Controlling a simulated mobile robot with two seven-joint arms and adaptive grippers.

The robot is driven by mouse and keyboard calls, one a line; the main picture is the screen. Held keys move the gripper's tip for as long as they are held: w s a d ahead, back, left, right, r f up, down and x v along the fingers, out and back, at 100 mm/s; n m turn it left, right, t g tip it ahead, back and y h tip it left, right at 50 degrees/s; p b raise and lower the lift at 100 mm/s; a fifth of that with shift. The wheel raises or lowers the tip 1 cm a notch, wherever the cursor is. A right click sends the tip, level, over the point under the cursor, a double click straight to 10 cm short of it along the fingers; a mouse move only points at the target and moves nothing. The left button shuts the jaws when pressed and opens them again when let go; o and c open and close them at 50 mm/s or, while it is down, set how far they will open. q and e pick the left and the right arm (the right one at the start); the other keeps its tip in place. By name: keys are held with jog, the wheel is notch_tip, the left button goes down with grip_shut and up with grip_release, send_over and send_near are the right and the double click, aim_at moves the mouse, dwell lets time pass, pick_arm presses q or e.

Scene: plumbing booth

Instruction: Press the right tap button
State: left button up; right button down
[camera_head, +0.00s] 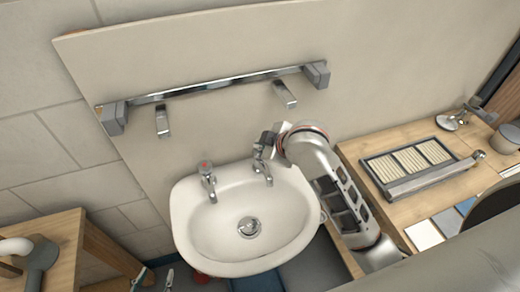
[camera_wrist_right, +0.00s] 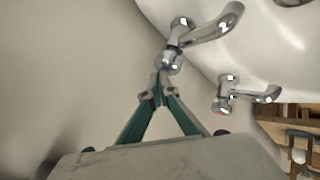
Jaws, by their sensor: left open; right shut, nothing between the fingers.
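The right tap (camera_head: 262,172) is chrome and stands on the back right rim of the white washbasin (camera_head: 185,225). It also shows in the right wrist view (camera_wrist_right: 180,32), with its button (camera_wrist_right: 169,62) facing my fingers. My right gripper (camera_head: 267,142) is shut and empty, its fingertips (camera_wrist_right: 158,92) just at the right tap's button. I cannot tell whether they touch it. The left tap (camera_head: 207,182), with a red-marked button, stands on the same rim; it shows in the right wrist view (camera_wrist_right: 226,95). My left gripper (camera_head: 154,275) is open and empty at the bottom edge, low and left of the basin.
A chrome bar (camera_head: 210,87) with grey end blocks is on the wall panel above the basin, with two chrome fittings below it. A wooden counter (camera_head: 375,155) with a slatted tray stands right. A wooden bench (camera_head: 68,235) with pipe stands left.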

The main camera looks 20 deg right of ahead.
jog(key=shift+f, duration=0.7)
dwell(0.5)
jog(key=shift+r, duration=1.2)
jog(key=shift+r, duration=0.1)
jog(key=shift+r, duration=2.4)
